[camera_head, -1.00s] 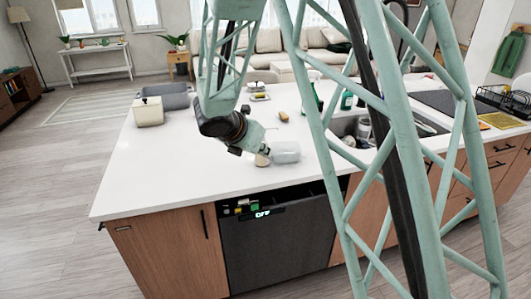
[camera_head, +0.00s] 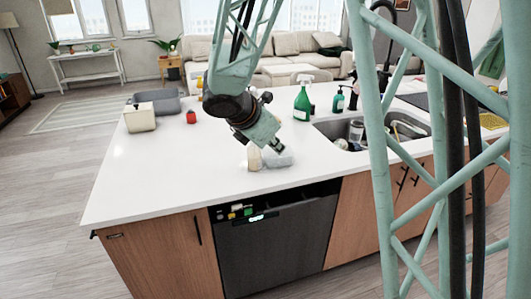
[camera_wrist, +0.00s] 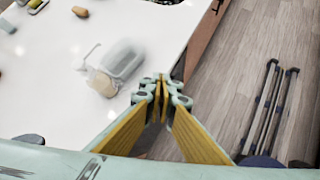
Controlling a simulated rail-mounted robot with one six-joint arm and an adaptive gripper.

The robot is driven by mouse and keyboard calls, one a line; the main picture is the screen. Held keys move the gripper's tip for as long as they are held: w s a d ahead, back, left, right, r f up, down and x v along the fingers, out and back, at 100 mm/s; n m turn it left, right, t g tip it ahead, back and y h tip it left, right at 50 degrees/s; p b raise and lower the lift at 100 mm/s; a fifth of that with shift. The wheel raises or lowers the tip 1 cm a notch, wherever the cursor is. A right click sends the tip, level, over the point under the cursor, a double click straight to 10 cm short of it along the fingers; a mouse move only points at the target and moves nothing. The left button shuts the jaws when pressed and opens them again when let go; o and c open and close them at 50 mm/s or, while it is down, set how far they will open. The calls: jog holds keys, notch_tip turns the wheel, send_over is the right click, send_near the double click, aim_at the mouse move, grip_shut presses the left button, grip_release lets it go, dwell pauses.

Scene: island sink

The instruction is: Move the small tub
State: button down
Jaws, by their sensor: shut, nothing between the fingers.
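A translucent, pale tub (camera_head: 280,158) sits on the white island counter near its front edge, above the dishwasher. In the wrist view the tub (camera_wrist: 123,60) looks blurred. A small cream, cup-like thing (camera_head: 254,158) is right beside its left side; it also shows in the wrist view (camera_wrist: 103,82). My gripper (camera_head: 279,147) is just above and behind the tub in the head view and partly covers it. In the wrist view my gripper (camera_wrist: 163,84) has its fingers together and empty, with the tub off to the left of the tips. I cannot tell whether they touch.
A grey bin (camera_head: 166,102) and a cream box (camera_head: 140,117) stand at the counter's far left, a red jar (camera_head: 191,117) nearby. A green spray bottle (camera_head: 302,104) stands by the sink (camera_head: 340,126). The counter's left front (camera_head: 150,180) is clear.

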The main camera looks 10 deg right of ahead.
jog(key=s+d+r+m+g+y, duration=0.15)
jog(key=s+r+m, duration=0.25)
jog(key=s, duration=0.4)
jog(key=s+d+r+m, duration=0.3)
jog(key=s+m, duration=0.1)
jog(key=s, duration=0.4)
jog(key=s+d+r+m+g, duration=0.1)
jog(key=s+d+r+m, duration=0.25)
jog(key=s, duration=0.45)
jog(key=s+a+r+m+y, duration=0.1)
jog(key=s+a+m, duration=0.3)
jog(key=s, duration=0.7)
jog(key=s+a+r+m+y, duration=0.1)
jog(key=s+a+m+y, duration=0.2)
jog(key=s+m, duration=0.4)
jog(key=shift+s+a+m+t+y, duration=0.35)
jog(key=shift+s+a, duration=0.1)
jog(key=shift+s, duration=1.7)
jog(key=shift+d+r, duration=0.1)
